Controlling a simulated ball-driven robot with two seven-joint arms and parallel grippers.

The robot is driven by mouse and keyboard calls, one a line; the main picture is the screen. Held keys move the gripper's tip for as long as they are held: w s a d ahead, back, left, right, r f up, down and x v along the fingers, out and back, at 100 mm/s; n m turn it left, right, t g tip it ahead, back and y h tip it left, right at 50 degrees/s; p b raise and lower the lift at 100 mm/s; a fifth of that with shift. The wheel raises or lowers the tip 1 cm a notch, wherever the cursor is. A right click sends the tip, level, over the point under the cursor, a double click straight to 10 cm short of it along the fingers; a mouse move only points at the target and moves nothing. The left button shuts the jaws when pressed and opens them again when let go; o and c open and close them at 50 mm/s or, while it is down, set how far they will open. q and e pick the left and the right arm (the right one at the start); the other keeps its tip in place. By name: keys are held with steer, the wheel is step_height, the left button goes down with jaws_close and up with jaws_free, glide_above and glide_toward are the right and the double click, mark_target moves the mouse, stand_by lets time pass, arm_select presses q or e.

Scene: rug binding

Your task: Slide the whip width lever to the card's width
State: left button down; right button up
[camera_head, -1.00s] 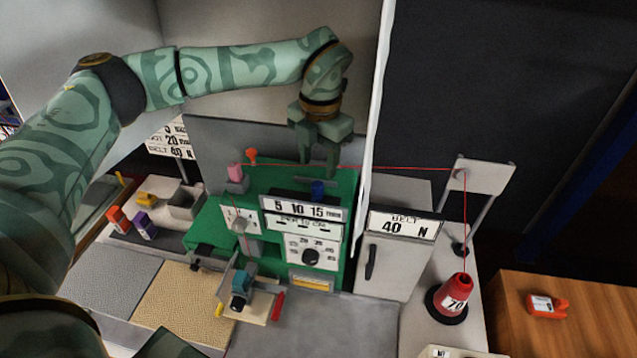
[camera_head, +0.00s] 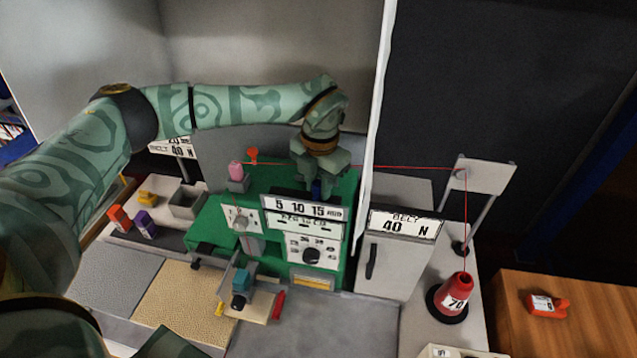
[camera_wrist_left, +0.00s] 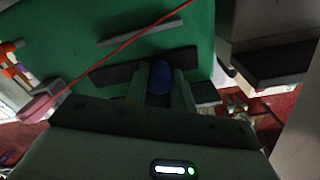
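The whip width lever seems to be the blue knob (camera_head: 316,188) behind the scale plate marked 5 10 15 (camera_head: 302,208) on the green machine (camera_head: 208,232). In the left wrist view the blue knob (camera_wrist_left: 160,77) stands between the two fingers of my left gripper (camera_wrist_left: 160,92). The fingers look open around it, with a small gap on the left side. In the head view my left gripper (camera_head: 318,180) points down over the knob and partly hides it. My right gripper is not in view.
A red thread (camera_head: 400,168) runs across behind the gripper to a post and down to a red cone (camera_head: 453,297). A white cabinet marked BELT 40 N (camera_head: 402,226) stands close on the right.

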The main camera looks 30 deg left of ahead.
arm_select(q)
steer(key=a+p, duration=0.1)
steer(key=a, duration=0.1)
steer(key=s+a+p, duration=0.1)
steer(key=a, duration=0.2)
steer(key=s+a+p, duration=0.1)
steer(key=a, duration=0.2)
steer(key=shift+a+r, duration=0.1)
steer(key=c, duration=1.2)
jaws_free()
steer(key=shift+o, duration=0.2)
steer(key=shift+a, duration=0.1)
steer(key=shift+r, duration=0.15)
step_height(320, 180, up, 16)
steer(key=shift+d, duration=0.25)
